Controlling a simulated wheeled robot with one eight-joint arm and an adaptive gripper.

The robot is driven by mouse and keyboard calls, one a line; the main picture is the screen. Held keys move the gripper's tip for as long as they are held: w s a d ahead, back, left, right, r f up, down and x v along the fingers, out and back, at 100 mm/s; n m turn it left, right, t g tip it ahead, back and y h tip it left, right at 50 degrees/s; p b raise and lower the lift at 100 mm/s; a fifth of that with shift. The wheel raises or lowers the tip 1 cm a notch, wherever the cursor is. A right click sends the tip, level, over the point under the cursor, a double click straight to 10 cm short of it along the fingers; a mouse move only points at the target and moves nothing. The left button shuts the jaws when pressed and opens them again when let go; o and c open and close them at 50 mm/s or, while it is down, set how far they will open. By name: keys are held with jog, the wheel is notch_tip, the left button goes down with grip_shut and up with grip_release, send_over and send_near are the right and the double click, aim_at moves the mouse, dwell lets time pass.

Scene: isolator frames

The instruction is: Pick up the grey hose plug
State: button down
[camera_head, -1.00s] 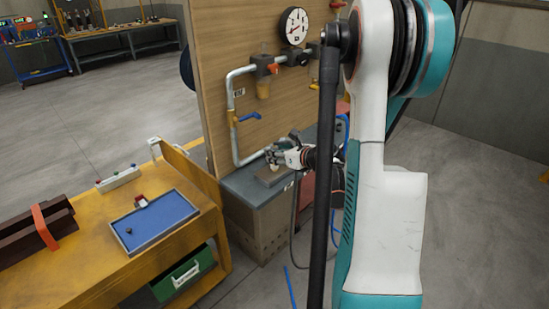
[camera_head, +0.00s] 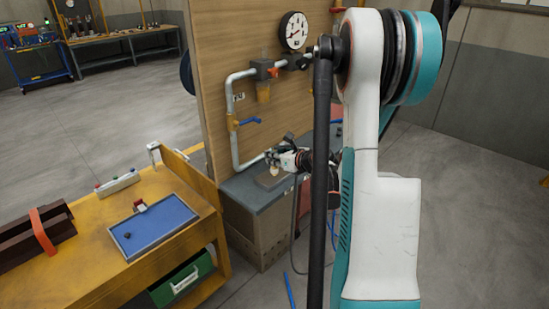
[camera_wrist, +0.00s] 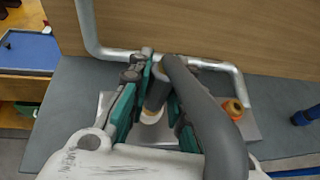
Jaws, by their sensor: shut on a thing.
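The grey hose plug (camera_wrist: 156,92) is between the teal fingers of my gripper (camera_wrist: 150,98) in the wrist view, with a pale ring (camera_wrist: 151,116) at its lower end. A thick grey hose (camera_wrist: 208,112) runs from it toward the lower right and covers part of the right finger. My gripper is shut on the plug above a metal plate (camera_wrist: 102,103) on the grey bench top. In the head view my gripper (camera_head: 276,158) is small, over the bench beside the wooden panel, and the pale end (camera_head: 274,170) shows below it. Contact with the plate cannot be told.
A grey pipe (camera_head: 233,140) with a blue-handled valve (camera_head: 249,121) and a gauge (camera_head: 294,31) is on the wooden panel (camera_head: 220,45), close behind my gripper. An orange-brown fitting (camera_wrist: 233,109) stands at the plate's right. A yellow cart (camera_head: 85,267) with a blue tray (camera_head: 155,222) is at left.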

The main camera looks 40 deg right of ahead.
aim_at(275, 150)
jog(key=shift+r+p, duration=0.35)
jog(key=shift+r, duration=0.3)
notch_tip(275, 150, up, 2)
jog(key=shift+r+p, duration=0.2)
jog(key=shift+p, duration=0.5)
jog(key=s+a+p, duration=0.1)
jog(key=s+p, duration=0.1)
jog(key=s, duration=1.6)
jog(key=shift+a+f, duration=0.2)
jog(key=shift+a, duration=0.05)
jog(key=shift+r+p, duration=1.2)
jog(key=shift+r, duration=0.6)
jog(key=shift+w, duration=0.1)
